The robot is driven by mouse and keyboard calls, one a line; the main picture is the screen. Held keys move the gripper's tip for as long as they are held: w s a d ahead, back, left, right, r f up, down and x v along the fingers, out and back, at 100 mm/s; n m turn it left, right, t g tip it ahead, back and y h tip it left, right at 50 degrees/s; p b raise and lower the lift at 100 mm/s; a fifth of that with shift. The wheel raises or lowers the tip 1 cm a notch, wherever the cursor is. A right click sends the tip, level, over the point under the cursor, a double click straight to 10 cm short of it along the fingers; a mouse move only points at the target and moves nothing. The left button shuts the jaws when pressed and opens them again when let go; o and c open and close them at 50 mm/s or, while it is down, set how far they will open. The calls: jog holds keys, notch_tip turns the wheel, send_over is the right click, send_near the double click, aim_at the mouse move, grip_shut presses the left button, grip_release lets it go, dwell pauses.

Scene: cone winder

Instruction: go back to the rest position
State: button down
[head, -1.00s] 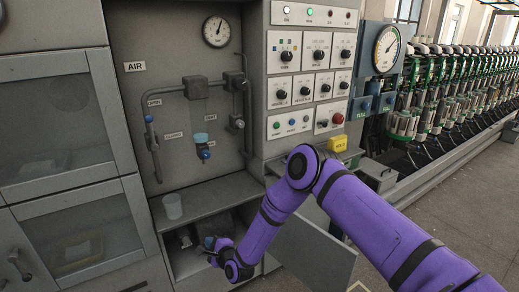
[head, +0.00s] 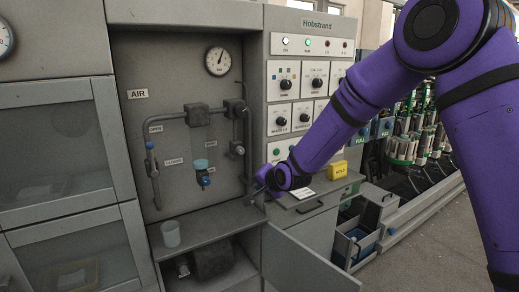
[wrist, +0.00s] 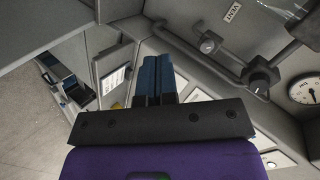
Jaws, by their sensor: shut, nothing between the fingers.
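My purple arm comes in from the right in the head view. My gripper (head: 259,186) is in front of the edge between the air recess and the control panel, above the recess's bottom ledge. In the wrist view its two blue-black fingers (wrist: 157,75) lie together, with nothing seen between them. The arm hides part of the control panel.
A cup (head: 170,234) stands on the ledge at the left. Pipes and a blue-handled valve (head: 203,178) fill the recess.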

jog(key=s+d+r+n+g+h, duration=0.1)
jog(key=s+d+r+n+h, duration=0.3)
jog(key=s+d+r, duration=1.45)
jog(key=s+d+n+g+h, duration=0.1)
jog(key=s+d, duration=0.4)
jog(key=s, duration=0.6)
jog(key=s+d+n+g+h, duration=0.1)
jog(key=s+d, duration=0.5)
jog(key=s, duration=0.6)
jog(key=shift+s+d+r+g, duration=0.25)
jog(key=shift+r+g, duration=0.05)
jog(key=shift+g, duration=0.3)
